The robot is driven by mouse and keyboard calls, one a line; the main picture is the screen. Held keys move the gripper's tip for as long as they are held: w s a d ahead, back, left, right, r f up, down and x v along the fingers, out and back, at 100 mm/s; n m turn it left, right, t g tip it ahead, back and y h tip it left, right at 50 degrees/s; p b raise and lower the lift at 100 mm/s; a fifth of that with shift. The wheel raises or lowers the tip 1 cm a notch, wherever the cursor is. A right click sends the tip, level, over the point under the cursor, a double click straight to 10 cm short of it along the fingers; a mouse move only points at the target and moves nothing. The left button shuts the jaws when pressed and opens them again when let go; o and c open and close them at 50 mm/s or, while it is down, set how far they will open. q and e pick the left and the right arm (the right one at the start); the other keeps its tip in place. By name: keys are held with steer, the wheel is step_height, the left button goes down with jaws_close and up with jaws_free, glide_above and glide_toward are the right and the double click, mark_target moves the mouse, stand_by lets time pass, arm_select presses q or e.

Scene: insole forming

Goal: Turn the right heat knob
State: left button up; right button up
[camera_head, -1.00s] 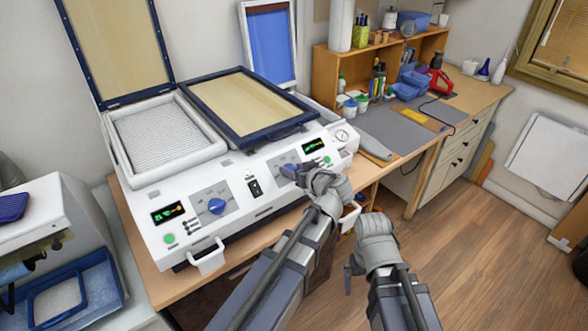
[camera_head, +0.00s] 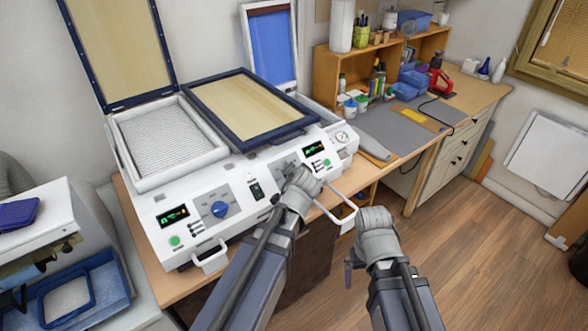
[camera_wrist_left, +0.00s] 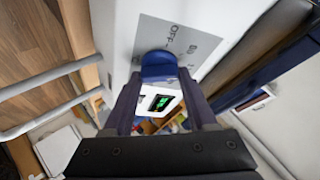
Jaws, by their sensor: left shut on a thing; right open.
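The white heating machine (camera_head: 268,205) stands on the wooden bench. Its right heat knob is hidden behind my left gripper (camera_head: 289,171) in the head view. In the left wrist view the blue knob (camera_wrist_left: 158,66) sits on a grey dial plate (camera_wrist_left: 195,43) marked OFF, and the fingers of my left gripper (camera_wrist_left: 158,88) are shut on its sides. The left blue knob (camera_head: 220,209) of the machine is free. My right gripper (camera_head: 350,271) is open and empty, low and apart from the machine.
White handles stick out at the machine's front, one at the left (camera_head: 210,257) and one at the right (camera_head: 345,215), close to my left arm. A green display (camera_head: 314,149) is near the right knob. A grey mat (camera_head: 385,130) lies on the bench to the right.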

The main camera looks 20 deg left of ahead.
arm_select(q)
steer(key=m+p, duration=0.1)
steer(key=m, duration=0.1)
steer(key=m+g+h+p, duration=0.1)
steer(key=shift+a+r+m+h, duration=0.1)
steer(key=shift+r+m+h, duration=0.1)
steer(key=shift+m+h, duration=0.15)
steer(key=m+g+h+p, duration=0.1)
steer(key=m+p, duration=0.1)
steer(key=m, duration=0.1)
steer(key=shift+w+m, duration=0.1)
steer(key=shift+m, duration=0.25)
steer(key=m+g+p, duration=0.1)
steer(key=m, duration=0.2)
steer(key=shift+g+p, duration=0.3)
steer(key=shift+m+g+h+p, duration=0.25)
steer(key=shift+m+g+p, duration=0.25)
steer(key=shift+m, duration=0.6)
steer(key=shift+f, duration=0.1)
steer(key=o, duration=1.4)
steer(key=shift+c, duration=0.2)
